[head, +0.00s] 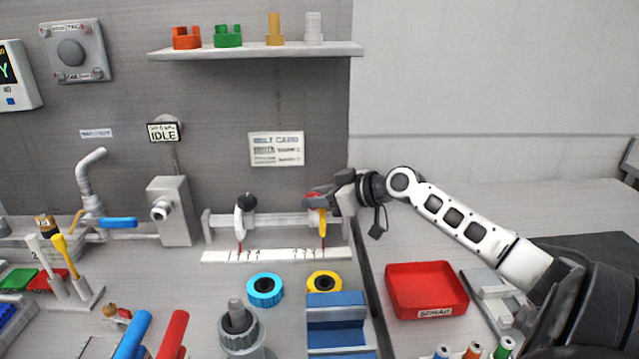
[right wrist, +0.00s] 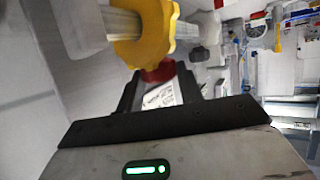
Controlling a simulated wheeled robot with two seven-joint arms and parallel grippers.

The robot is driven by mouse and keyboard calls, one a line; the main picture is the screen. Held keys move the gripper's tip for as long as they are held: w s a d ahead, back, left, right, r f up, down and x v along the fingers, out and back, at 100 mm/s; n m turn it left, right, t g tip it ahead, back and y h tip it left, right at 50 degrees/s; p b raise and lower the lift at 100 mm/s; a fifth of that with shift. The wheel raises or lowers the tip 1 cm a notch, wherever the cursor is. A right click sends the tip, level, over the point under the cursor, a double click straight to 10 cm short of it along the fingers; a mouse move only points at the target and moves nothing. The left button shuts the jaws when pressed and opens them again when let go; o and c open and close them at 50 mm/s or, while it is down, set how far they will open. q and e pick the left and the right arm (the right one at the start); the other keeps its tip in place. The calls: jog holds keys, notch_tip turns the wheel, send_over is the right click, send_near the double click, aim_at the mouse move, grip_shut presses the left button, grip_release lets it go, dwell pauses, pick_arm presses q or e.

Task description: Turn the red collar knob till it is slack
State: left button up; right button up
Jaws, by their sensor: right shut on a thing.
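The red collar knob (head: 312,196) sits on top of the yellow collar (head: 322,222), near the right end of the grey rail (head: 280,219). My right gripper (head: 325,195) reaches in from the right and is shut on the red knob. In the right wrist view the red knob (right wrist: 158,73) is between my two dark fingers (right wrist: 158,84), with the yellow collar (right wrist: 150,35) just beyond it. My fingers hide part of the knob. How tight the knob is cannot be told. My left gripper is not in view.
A white collar with a black knob (head: 247,202) sits on the rail's left part. A marked white scale strip (head: 276,255) lies below. A cyan ring (head: 265,289), a yellow ring (head: 324,282) and a blue block (head: 335,312) stand in front. A red scrap tray (head: 426,290) is right.

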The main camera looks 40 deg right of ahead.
jog(key=shift+a+r+m+h+p, duration=0.1)
jog(key=shift+r+m+h+p, duration=0.25)
jog(key=shift+m+h+p, duration=0.45)
jog(key=shift+a+f+m+t+h+p, duration=0.1)
jog(key=shift+f+m+t+h+p, duration=0.2)
jog(key=shift+m+h+p, duration=0.45)
jog(key=shift+h, duration=0.35)
jog(key=o, duration=1)
jog(key=shift+s, duration=0.2)
jog(key=v, duration=1.5)
jog(key=shift+s+r, duration=0.25)
jog(key=shift+s, duration=0.05)
